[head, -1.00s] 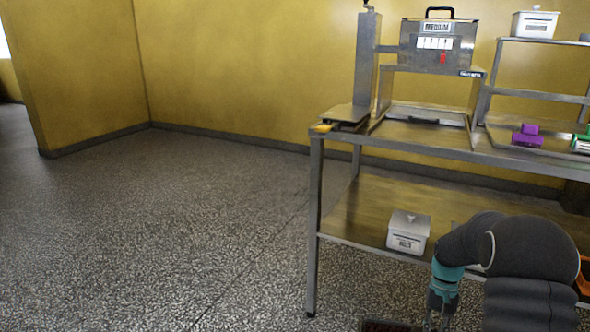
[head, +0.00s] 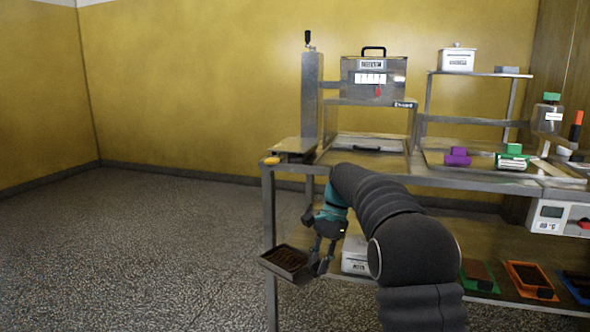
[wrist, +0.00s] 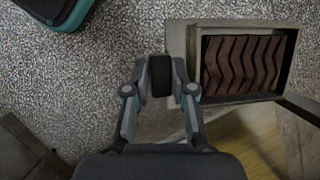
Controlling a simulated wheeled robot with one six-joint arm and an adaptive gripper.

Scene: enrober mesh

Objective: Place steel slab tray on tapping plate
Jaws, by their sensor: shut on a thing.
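The steel slab tray (head: 283,271) is a small dark metal tray holding brown ridged slabs. It hangs level in front of the table's left leg, below the tabletop. In the wrist view the tray (wrist: 238,99) lies to the right of my fingertips, its slabs in wavy rows. My gripper (head: 323,266) is shut at the tray's right side in the head view. In the wrist view my gripper (wrist: 161,72) is closed on a dark piece; how this joins the tray is partly hidden. The likely tapping plate (head: 294,145) is a flat, bare metal plate at the tabletop's left end, above the tray.
A steel post (head: 309,95) stands just behind the plate, and an orange knob (head: 270,161) sits at its front left. A metal tank (head: 373,78) stands to the right. The table leg (head: 269,225) is close behind the tray. Floor on the left is clear.

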